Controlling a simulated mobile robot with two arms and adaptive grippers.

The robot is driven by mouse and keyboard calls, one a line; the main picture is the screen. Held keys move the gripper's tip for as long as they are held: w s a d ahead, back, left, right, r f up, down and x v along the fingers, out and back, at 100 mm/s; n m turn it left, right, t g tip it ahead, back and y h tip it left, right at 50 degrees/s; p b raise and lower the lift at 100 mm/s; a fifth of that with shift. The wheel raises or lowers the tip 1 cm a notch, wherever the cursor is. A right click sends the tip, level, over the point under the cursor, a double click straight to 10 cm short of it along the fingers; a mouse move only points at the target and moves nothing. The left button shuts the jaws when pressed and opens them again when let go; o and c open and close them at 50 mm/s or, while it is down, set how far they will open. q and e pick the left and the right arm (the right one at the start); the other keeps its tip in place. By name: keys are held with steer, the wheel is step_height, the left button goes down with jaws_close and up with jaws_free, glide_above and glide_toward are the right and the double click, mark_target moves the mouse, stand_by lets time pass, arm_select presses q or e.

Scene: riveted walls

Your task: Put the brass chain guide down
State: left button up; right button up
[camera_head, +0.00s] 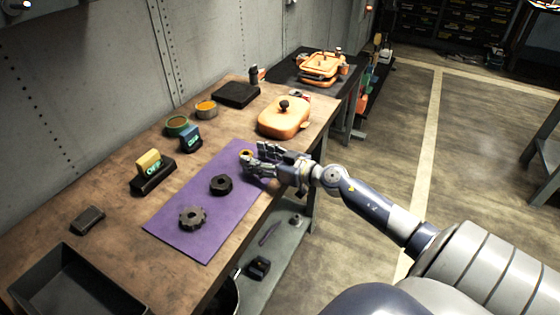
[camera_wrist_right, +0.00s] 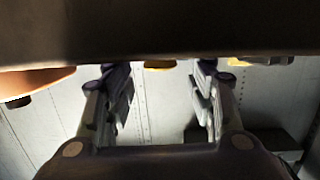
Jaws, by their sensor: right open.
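A small yellow brass piece, which looks like the chain guide (camera_head: 246,154), shows at the far end of the purple mat (camera_head: 180,240), right at my right gripper's fingertips. My right gripper (camera_head: 252,160) is open and reaches over the mat from the right. In the right wrist view the two fingers (camera_wrist_right: 158,100) stand apart, and a bit of yellow (camera_wrist_right: 158,65) shows between them under a dark brown band. I cannot tell whether the fingers touch the piece. My left gripper is not in view.
A dark hex nut (camera_head: 221,185) and a dark gear (camera_head: 192,217) lie on the mat. An orange lidded box (camera_head: 284,118) stands beyond the gripper. A yellow-and-black block (camera_head: 151,172), a blue block (camera_head: 190,138) and round tins (camera_head: 177,125) stand left. A black tray (camera_head: 65,285) sits at the near left.

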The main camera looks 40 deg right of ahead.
steer(key=v, duration=0.9)
steer(key=shift+s+f, duration=0.15)
stand_by(0.4)
